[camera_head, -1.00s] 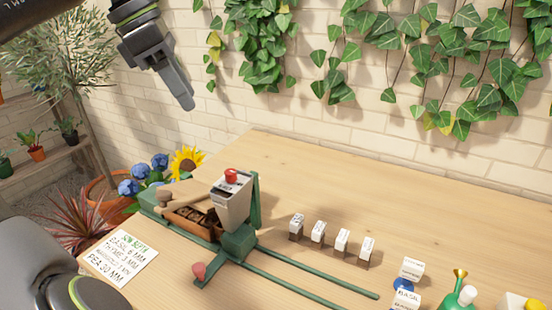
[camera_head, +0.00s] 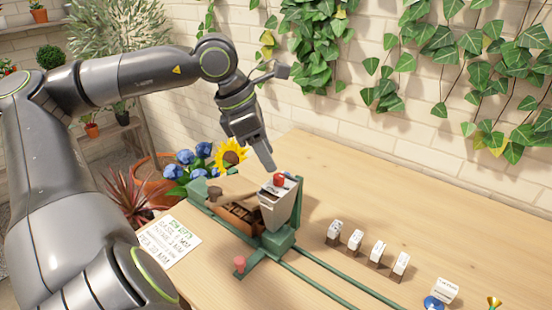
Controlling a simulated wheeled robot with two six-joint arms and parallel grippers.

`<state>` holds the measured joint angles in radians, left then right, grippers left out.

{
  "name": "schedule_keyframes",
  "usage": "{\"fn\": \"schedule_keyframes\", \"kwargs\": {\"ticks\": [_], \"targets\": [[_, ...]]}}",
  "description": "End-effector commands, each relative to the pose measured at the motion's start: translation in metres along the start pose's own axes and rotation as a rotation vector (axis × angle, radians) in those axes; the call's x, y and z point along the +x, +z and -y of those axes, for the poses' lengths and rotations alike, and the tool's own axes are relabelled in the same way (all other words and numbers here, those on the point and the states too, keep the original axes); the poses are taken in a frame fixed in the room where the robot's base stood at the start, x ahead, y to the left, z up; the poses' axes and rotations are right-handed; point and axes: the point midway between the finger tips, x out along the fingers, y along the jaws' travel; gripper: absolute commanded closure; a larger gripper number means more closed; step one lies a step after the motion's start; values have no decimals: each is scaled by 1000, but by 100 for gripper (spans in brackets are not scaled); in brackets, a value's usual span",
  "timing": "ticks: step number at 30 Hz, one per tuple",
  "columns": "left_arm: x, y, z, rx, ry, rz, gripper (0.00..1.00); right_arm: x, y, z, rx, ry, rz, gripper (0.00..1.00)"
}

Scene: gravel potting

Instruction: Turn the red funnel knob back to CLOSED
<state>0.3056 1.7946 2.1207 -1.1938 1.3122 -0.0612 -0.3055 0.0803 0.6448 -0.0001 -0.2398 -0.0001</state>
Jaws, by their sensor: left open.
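The red funnel knob (camera_head: 279,180) sits on top of the pale funnel hopper (camera_head: 276,208), which stands on a green carriage. My left gripper (camera_head: 268,163) is just above and slightly left of the knob, fingers pointing down. It is open; from this angle its fingers overlap, and I cannot tell whether they touch the knob. The markings by the knob are too small to read. My right gripper is not in view.
Green rails (camera_head: 315,284) run along the table toward the front right. A brown tray (camera_head: 240,218) lies beside the hopper. A written sheet (camera_head: 168,243) lies at left. Several white-labelled blocks (camera_head: 356,240) stand at right. The table (camera_head: 400,205) behind them is clear.

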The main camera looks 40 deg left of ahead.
Motion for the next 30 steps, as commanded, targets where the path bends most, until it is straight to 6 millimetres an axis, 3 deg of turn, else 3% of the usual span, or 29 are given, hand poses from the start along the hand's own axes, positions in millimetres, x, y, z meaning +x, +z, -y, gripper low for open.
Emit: {"fn": "schedule_keyframes", "kwargs": {"ticks": [12,21,30], "targets": [[22,2,2,-1,-4,4,57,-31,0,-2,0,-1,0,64],[47,0,1,-1,-1,3,57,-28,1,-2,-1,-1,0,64],[54,0,1,-1,1,1,57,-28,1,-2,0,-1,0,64]]}}
